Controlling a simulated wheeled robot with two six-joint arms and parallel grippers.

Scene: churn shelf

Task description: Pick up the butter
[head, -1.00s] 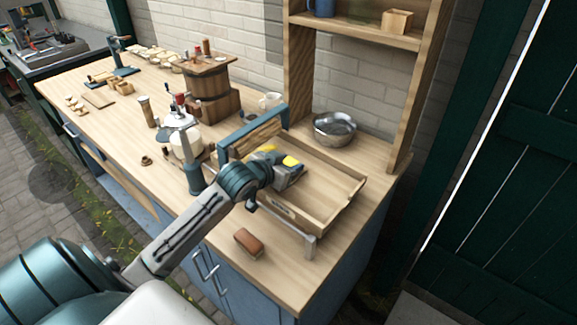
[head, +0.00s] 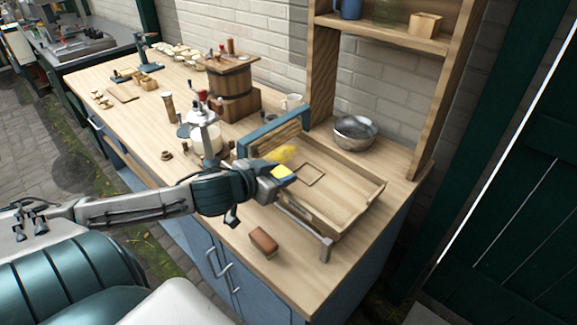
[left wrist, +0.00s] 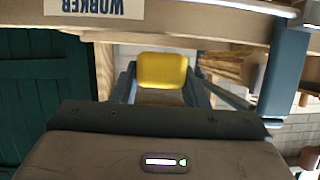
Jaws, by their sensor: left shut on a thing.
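The butter (head: 283,171) is a yellow block at the fingertips of my left gripper (head: 278,178), over the left part of the wooden worker tray (head: 345,168). In the left wrist view, a rounded yellow block (left wrist: 162,70) sits between the two fingers of my left gripper (left wrist: 162,88), which is shut on it. Another, duller yellow patch (head: 281,154) shows just behind the gripper; I cannot tell whether it is a separate piece. The butter's underside is hidden. My right gripper is not in view.
A reddish-brown block (head: 263,242) lies on the bench in front of the tray. A metal bowl (head: 355,132) stands behind the tray. A glass churn (head: 205,130) and a wooden barrel (head: 232,83) stand to the left. A blue-framed upright (head: 275,130) edges the tray's left side.

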